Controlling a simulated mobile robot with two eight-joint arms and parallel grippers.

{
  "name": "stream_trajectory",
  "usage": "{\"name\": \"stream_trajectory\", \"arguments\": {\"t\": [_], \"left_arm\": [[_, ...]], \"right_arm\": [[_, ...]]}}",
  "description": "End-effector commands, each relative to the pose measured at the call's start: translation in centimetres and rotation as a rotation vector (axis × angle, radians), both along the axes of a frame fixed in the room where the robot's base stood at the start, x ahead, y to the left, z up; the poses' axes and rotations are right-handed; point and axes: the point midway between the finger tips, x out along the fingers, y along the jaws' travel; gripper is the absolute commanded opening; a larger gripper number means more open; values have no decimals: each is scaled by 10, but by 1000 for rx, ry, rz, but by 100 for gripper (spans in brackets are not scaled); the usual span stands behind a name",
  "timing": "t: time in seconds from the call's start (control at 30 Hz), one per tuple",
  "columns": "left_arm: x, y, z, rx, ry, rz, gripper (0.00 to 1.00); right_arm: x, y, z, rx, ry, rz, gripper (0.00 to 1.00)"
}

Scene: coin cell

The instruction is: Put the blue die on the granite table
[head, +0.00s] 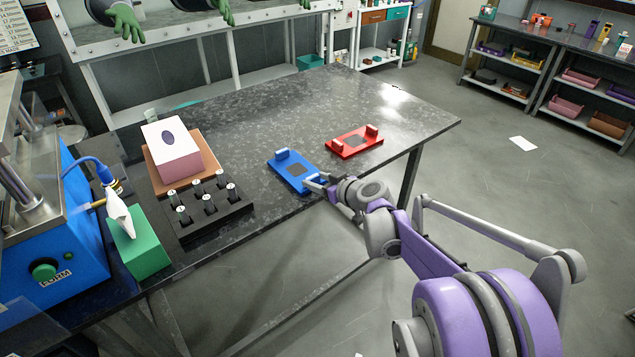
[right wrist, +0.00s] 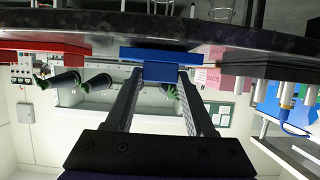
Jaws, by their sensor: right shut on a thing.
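The blue die (head: 291,181) is a flat blue plate with a dark square in its middle and a raised block at each end. In the head view it is over the front edge of the granite table (head: 262,130); I cannot tell whether it touches the top. My right gripper (head: 318,182) is shut on its near-right block. The upside-down right wrist view shows the blue die (right wrist: 160,54) between the fingertips (right wrist: 160,73). My left gripper is not in view.
A red die (head: 345,148) lies right of the blue die. To the left are a pink-and-white box (head: 178,163) on a brown base, a black rack (head: 235,212) with several small pieces, a green tissue box (head: 143,252) and a blue machine (head: 75,215). The table's back half is clear.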

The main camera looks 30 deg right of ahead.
Motion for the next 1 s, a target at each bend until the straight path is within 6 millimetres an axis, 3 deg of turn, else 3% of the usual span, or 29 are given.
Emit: {"name": "stream_trajectory", "arguments": {"t": [0.33,0.37,0.5,0.83,1.0], "left_arm": [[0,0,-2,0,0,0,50],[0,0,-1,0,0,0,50],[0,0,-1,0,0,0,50],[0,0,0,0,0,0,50],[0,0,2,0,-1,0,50]], "right_arm": [[0,0,-5,1,-1,0,0],[0,0,-5,0,0,0,60],[0,0,-5,0,0,0,84],[-1,0,-3,0,0,0,84],[-21,-2,6,-1,0,-2,84]]}}
